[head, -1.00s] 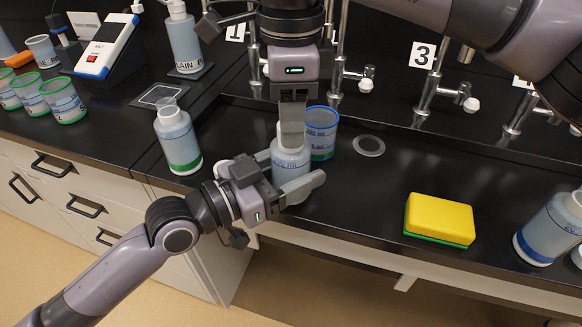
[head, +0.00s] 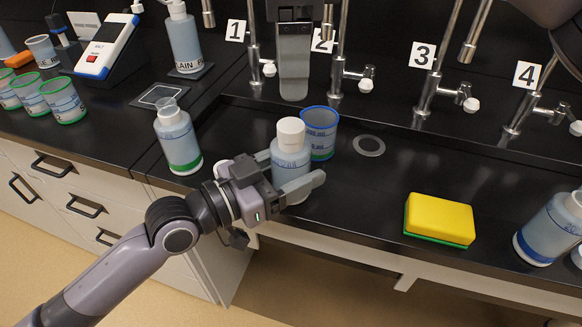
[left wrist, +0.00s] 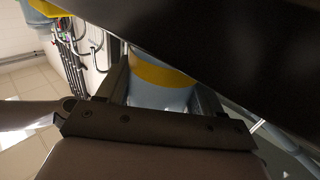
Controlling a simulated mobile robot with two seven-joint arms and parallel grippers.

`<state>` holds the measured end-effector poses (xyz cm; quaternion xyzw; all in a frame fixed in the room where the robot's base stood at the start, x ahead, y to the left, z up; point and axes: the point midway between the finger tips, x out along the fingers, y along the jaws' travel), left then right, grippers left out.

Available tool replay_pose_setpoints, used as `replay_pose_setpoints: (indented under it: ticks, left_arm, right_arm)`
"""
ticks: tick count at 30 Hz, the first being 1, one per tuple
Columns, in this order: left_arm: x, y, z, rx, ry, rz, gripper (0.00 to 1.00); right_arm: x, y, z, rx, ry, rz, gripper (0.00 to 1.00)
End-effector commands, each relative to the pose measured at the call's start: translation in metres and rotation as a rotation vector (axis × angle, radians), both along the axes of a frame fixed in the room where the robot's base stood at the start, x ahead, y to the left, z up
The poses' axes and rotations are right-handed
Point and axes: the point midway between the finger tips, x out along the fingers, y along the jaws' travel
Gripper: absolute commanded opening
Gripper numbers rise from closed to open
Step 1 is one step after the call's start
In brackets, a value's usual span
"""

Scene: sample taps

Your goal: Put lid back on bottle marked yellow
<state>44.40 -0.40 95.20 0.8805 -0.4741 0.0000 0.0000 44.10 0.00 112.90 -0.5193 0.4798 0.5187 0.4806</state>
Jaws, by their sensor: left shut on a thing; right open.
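A pale blue bottle (head: 290,160) stands upright at the front edge of the black counter, with a white lid (head: 291,131) sitting on its top. In the left wrist view the bottle (left wrist: 160,96) shows a yellow band. My left gripper (head: 290,176) is shut around the bottle's body from the front left; its fingers lie on both sides. My right gripper (head: 294,88) is open and empty above and behind the bottle, apart from the lid. Its fingers line up in the head view, so the gap between them is hidden.
A blue-rimmed cup (head: 320,133) stands close behind the bottle. A green-banded bottle (head: 177,138) is to the left. A yellow sponge (head: 439,218) and another bottle (head: 550,230) are to the right. Numbered taps (head: 430,95) line the back. The counter between cup and sponge is mostly clear.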

Motion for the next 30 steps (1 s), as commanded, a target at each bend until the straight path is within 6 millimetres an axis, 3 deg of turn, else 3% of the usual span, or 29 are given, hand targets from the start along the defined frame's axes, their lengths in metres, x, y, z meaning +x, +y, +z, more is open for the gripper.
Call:
replay_pose_setpoints:
  ticks: [3, 7, 19, 20, 22, 30]
  left_arm:
    - [0.0, 0.0, 0.0, 0.001, 0.001, 0.0, 0.0]
    - [0.0, 0.0, 0.0, 0.001, 0.001, 0.0, 0.0]
    - [0.0, 0.0, 0.0, 0.001, 0.001, 0.0, 0.0]
    - [0.0, 0.0, 0.0, 0.001, 0.001, 0.0, 0.73]
    - [0.0, 0.0, 0.0, 0.001, 0.001, 0.0, 0.96]
    - [0.0, 0.0, 0.0, 0.0, 0.0, 0.0, 0.96]
  right_arm:
    - [0.0, 0.001, 0.022, 0.002, -0.001, -0.001, 0.68]
    - [0.0, 0.001, 0.034, 0.0, 0.0, -0.001, 0.68]
    - [0.0, 0.0, 0.041, 0.0, 0.001, 0.0, 0.68]
    - [0.0, 0.0, 0.041, 0.0, 0.001, 0.0, 0.68]
    - [0.0, 0.0, 0.041, 0.0, 0.001, 0.0, 0.68]
    - [0.0, 0.0, 0.04, 0.0, 0.001, 0.0, 0.68]
